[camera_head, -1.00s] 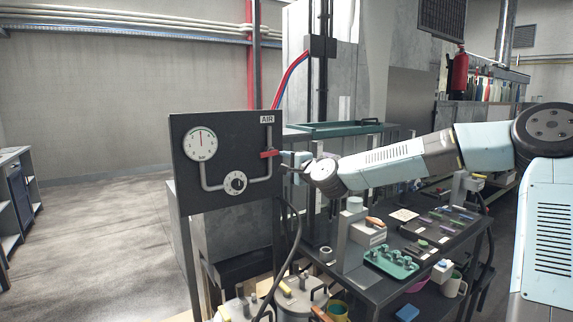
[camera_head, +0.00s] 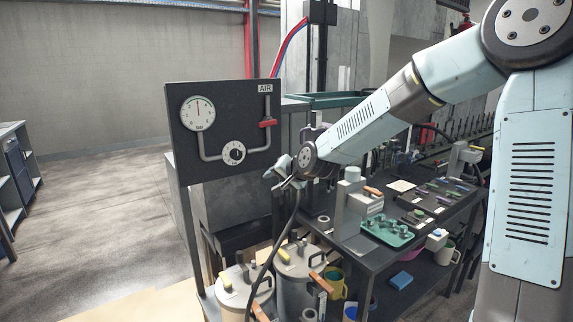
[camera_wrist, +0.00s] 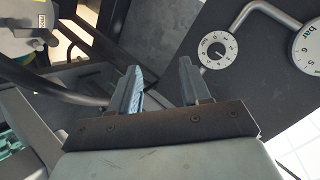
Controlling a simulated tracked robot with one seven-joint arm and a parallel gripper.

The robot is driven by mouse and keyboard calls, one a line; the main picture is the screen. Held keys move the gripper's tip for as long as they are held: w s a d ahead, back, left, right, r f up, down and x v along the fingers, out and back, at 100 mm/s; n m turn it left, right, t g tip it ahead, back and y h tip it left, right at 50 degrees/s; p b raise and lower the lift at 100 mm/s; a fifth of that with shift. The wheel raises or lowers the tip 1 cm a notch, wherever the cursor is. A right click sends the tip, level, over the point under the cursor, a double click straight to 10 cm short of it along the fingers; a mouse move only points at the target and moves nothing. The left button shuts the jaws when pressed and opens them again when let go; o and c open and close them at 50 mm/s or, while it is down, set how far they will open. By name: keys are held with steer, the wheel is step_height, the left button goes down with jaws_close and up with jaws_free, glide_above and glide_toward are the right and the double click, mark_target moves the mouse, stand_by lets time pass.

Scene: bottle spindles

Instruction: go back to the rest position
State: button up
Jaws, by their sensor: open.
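My gripper (camera_head: 281,178) is in front of the lower right part of the black air panel (camera_head: 200,150) in the head view, apart from the red valve handle (camera_head: 267,123) above it. In the wrist view the two fingers of my gripper (camera_wrist: 160,88) stand apart with nothing between them. The panel also shows in the wrist view (camera_wrist: 235,85), with the dial knob (camera_wrist: 217,50) beyond the right finger and part of the gauge (camera_wrist: 308,48) at the right edge.
A dark bench (camera_head: 372,262) below my arm carries a green tray (camera_head: 388,232) and several small tools. Lidded metal pots (camera_head: 240,285) stand low in front. A dark hose (camera_head: 282,245) hangs just below my gripper. The floor at the left (camera_head: 90,220) is clear.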

steer(key=s+d+r+n+g+h, duration=0.1)
steer(key=s+d+r+h, duration=0.1)
steer(key=s+d, duration=0.6)
steer(key=s+d+r+n+g+h, duration=0.1)
steer(key=s+d+r+h, duration=0.1)
steer(key=s+d, duration=0.7)
steer(key=s+d+r+n+g+h, duration=0.1)
steer(key=s+d+r+h, duration=0.2)
steer(key=s+d, duration=0.6)
steer(key=s+r, duration=0.1)
steer(key=s, duration=0.9)
steer(key=shift+s+d+r+g, duration=0.25)
steer(key=shift+s+g, duration=0.05)
steer(key=shift+s, duration=0.05)
